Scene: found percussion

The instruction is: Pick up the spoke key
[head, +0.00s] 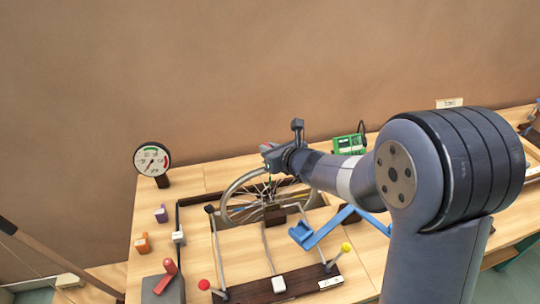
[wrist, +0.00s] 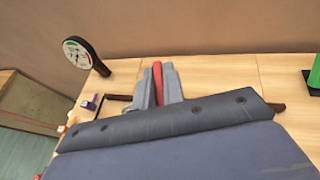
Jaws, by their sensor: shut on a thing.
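My gripper (head: 270,153) is raised above the bicycle wheel near the back of the bench in the head view. In the wrist view my gripper (wrist: 158,86) is shut, its two grey fingers on either side of a slim red piece, the spoke key (wrist: 157,76). Only the upper part of the key shows there; the rest is hidden by the fingers and the wrist. In the head view the key is too small to make out clearly at the fingertips.
The spoked wheel (head: 229,207) stands in the bench below my gripper. A round dial (head: 152,158) stands at back left, a green box (head: 349,144) behind my arm. A blue bracket (head: 322,231), a red lever (head: 168,268) and rods with red and yellow knobs stand in front.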

